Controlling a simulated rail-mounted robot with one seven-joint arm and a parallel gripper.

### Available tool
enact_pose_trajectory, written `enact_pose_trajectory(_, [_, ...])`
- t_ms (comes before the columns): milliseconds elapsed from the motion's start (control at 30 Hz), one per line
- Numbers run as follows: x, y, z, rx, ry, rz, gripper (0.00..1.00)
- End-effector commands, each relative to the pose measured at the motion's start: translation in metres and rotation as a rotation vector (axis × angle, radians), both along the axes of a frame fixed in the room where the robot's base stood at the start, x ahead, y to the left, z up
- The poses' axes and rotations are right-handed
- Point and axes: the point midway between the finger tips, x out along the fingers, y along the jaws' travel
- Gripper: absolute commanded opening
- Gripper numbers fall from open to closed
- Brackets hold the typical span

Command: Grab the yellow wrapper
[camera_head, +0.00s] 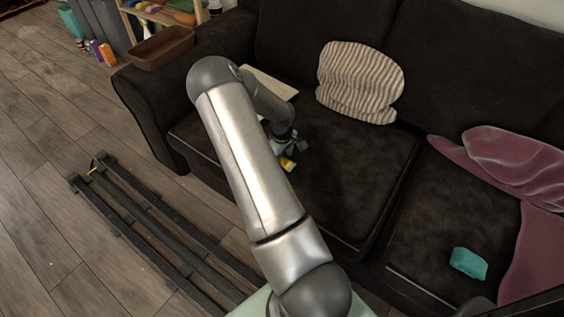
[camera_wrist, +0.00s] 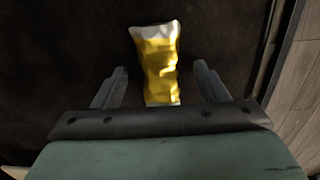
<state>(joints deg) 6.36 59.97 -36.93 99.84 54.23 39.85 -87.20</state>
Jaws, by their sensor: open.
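The yellow wrapper (camera_wrist: 160,68), yellow with white ends, lies on the dark sofa seat. In the wrist view it is in front of my gripper (camera_wrist: 158,84), with its near end between the two fingers and its far end reaching past the fingertips. My gripper is open, with a gap on each side of the wrapper. In the head view only a small part of the wrapper (camera_head: 287,163) shows beside my gripper (camera_head: 296,152); the rest is hidden by the arm.
The dark sofa (camera_head: 345,175) holds a striped cushion (camera_head: 360,82), a purple cloth (camera_head: 515,165), a teal item (camera_head: 468,263) and a flat pale object (camera_head: 268,84). A brown tray (camera_head: 161,48) sits on the sofa arm. The seat right of my gripper is clear.

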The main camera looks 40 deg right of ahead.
Motion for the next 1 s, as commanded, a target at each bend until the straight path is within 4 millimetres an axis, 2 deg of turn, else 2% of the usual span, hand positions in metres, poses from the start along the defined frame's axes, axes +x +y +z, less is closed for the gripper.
enact_pose_trajectory(133, [0.0001,-0.0001,0.0006,0.000,0.000,0.000,0.67])
enact_pose_trajectory(167, [0.0001,-0.0001,0.0006,0.000,0.000,0.000,0.61])
enact_pose_trajectory(300, [0.0001,0.0000,0.0006,0.000,0.000,0.000,0.22])
enact_pose_trajectory(333, [0.0001,0.0000,0.0006,0.000,0.000,0.000,0.19])
enact_pose_trajectory(433, [0.0000,0.0001,0.0006,0.000,0.000,0.000,0.16])
enact_pose_trajectory(867, [0.0001,0.0002,0.0010,0.001,0.000,-0.001,0.17])
enact_pose_trajectory(1000, [0.0003,0.0002,0.0072,0.001,-0.002,-0.001,0.17])
